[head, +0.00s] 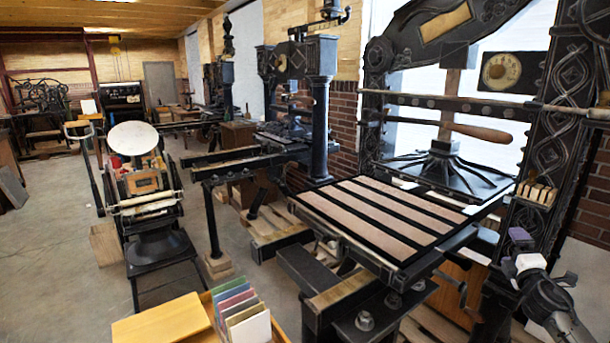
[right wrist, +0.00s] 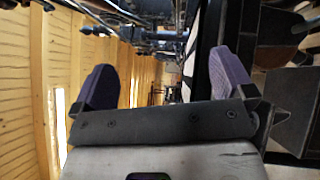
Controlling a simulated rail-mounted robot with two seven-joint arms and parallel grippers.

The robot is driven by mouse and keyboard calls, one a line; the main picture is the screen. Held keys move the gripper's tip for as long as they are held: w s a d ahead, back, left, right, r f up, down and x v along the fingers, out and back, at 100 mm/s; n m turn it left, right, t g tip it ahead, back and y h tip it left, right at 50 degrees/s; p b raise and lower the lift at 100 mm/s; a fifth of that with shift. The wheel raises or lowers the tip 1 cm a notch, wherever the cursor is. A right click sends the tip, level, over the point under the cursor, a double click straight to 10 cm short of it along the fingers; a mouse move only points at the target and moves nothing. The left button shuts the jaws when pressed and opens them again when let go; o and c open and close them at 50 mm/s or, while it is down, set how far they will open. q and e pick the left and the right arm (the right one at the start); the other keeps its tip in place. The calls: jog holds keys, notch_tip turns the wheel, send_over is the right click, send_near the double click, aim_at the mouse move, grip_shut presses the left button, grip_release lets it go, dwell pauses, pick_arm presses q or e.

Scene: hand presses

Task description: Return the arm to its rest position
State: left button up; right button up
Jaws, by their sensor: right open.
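My right gripper (head: 523,249) shows at the lower right of the head view, in front of the large black hand press (head: 395,222). Its purple fingertips look close to the press's right side in the picture; I cannot tell whether anything touches. In the right wrist view, the right gripper (right wrist: 167,80) has its two purple fingers spread wide apart, with nothing between them. The gripper is open and empty. Part of my right arm shows below it in the head view. My left gripper is not in view.
A small press (head: 148,190) stands at left. A yellow wooden box (head: 165,322) and upright coloured boards (head: 240,312) are at the bottom. A wooden-handled bar (head: 470,131) crosses the large press. Open concrete floor (head: 50,245) lies at left.

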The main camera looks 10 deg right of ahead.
jog(key=s+a+r+m+g+h, duration=0.45)
jog(key=a+r+m, duration=0.25)
jog(key=a+m, duration=0.35)
jog(key=s+a+f+m+g+y+p, duration=0.15)
jog(key=s+a+f+y, duration=0.25)
jog(key=s+a+f, duration=0.65)
jog(key=s+a+f+m+g+y+p, duration=0.15)
jog(key=s+a+f+y, duration=0.3)
jog(key=s+a, duration=0.6)
jog(key=s+a+f+g+y+p, duration=0.15)
jog(key=s+a+f+g, duration=0.25)
jog(key=s+f, duration=0.65)
jog(key=s+a+f+g+y+p, duration=0.15)
jog(key=s+a+f+g, duration=0.25)
jog(key=s+f, duration=0.7)
jog(key=w+a+p+v, duration=0.1)
jog(key=w+p+v, duration=0.1)
jog(key=p+v, duration=1)
jog(key=w+r+p+v, duration=0.1)
jog(key=w+p+v, duration=0.2)
jog(key=p+v, duration=1)
jog(key=w+a+r+p+v, duration=0.1)
jog(key=w+p+v, duration=0.1)
jog(key=p+v, duration=1.1)
notch_tip(320, 180, up, 3)
jog(key=shift+a+f+m+h, duration=0.2)
jog(key=shift+a+m+h, duration=0.1)
jog(key=shift+a+m, duration=0.1)
